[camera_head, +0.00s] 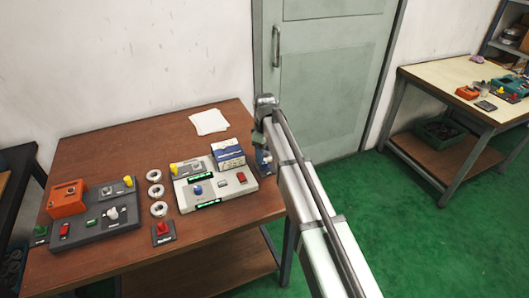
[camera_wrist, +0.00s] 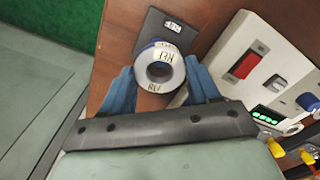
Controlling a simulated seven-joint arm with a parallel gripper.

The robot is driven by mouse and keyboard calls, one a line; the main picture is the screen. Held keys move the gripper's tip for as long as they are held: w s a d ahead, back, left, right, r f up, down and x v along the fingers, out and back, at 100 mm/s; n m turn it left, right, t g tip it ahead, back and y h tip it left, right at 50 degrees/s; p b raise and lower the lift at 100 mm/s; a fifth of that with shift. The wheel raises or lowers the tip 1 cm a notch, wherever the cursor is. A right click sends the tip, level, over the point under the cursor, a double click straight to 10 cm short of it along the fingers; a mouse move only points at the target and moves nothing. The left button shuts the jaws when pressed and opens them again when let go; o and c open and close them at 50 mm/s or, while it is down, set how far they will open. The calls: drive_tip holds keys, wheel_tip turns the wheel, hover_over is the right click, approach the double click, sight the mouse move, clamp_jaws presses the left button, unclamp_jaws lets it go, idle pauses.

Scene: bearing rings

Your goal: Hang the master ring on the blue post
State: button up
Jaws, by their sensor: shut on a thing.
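My gripper (camera_wrist: 160,88) has blue fingers shut on a pale metal ring (camera_wrist: 160,83) with dark lettering, which I cannot read fully. The ring's open hole faces the wrist camera. In the head view my gripper (camera_head: 262,158) is mostly hidden by my arm, at the table's right edge beside the console, and the held ring cannot be made out. A short round blue piece (camera_head: 197,190) stands on the light console (camera_head: 212,202); it also shows at the right of the wrist view (camera_wrist: 308,102), apart from the ring. I cannot tell if it is the blue post.
Three similar rings (camera_head: 155,190) lie in a row left of the console. A blue-and-white box (camera_head: 228,151) stands at the console's back. A dark plate (camera_wrist: 155,24) with a label shows beyond the held ring. A dark control panel (camera_head: 96,222) is at left.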

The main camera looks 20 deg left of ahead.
drive_tip(key=shift+f, duration=1.75)
idle(1.7)
drive_tip(key=o, duration=1.3)
drive_tip(key=shift+r, duration=3.8)
drive_tip(key=shift+d, duration=0.1)
